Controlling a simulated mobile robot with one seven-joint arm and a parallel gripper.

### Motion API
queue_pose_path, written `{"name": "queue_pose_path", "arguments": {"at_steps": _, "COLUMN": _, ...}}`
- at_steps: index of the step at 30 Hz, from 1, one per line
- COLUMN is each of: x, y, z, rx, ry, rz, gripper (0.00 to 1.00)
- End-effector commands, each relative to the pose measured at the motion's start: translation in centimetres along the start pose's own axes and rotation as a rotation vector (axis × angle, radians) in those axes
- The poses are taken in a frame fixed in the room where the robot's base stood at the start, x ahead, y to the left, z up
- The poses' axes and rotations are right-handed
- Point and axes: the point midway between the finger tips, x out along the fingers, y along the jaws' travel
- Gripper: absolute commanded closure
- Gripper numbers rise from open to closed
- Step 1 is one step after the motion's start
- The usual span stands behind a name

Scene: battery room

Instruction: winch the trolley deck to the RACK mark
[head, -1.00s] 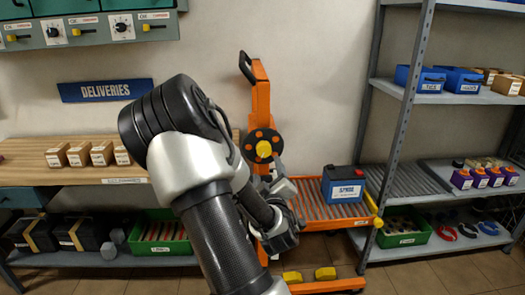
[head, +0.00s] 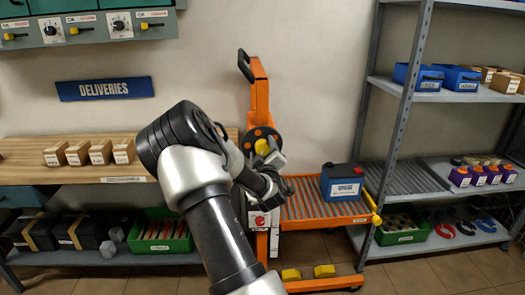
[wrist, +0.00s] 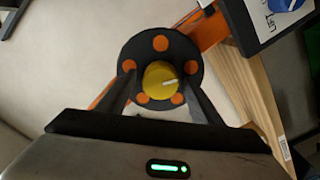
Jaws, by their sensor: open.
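The orange trolley (head: 260,95) stands against the wall in the head view. Its winch wheel (head: 256,133), black with orange spots, has a yellow knob (head: 262,147) at its centre. My gripper (wrist: 158,82) is open, with one finger on each side of the yellow knob (wrist: 160,80) in the wrist view. I cannot tell whether the fingers touch it. The trolley deck (head: 318,211) is an orange roller tray carrying a blue, black-topped battery (head: 342,184). The deck is low, near the height of the rack's roller shelf. I cannot make out the RACK mark.
A grey rack (head: 408,120) stands right, with a roller shelf (head: 412,180) beside the deck. Yellow blocks (head: 323,271) sit on the trolley base.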

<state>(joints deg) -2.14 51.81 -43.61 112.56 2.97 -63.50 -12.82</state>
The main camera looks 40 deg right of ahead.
Motion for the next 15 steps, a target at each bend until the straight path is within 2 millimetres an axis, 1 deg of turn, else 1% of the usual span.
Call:
{"name": "queue_pose_path", "arguments": {"at_steps": 2, "x": -0.02, "y": 0.0, "z": 0.0, "rx": 0.0, "ry": 0.0, "rz": 0.0, "gripper": 0.42}}
{"name": "queue_pose_path", "arguments": {"at_steps": 3, "x": -0.02, "y": 0.0, "z": 0.0, "rx": 0.0, "ry": 0.0, "rz": 0.0, "gripper": 0.49}}
{"name": "queue_pose_path", "arguments": {"at_steps": 9, "x": -0.03, "y": 0.0, "z": -0.02, "rx": 0.0, "ry": 0.0, "rz": 0.0, "gripper": 0.81}}
{"name": "queue_pose_path", "arguments": {"at_steps": 15, "x": -0.04, "y": -0.01, "z": 0.03, "rx": 0.013, "ry": 0.001, "rz": 0.001, "gripper": 0.81}}
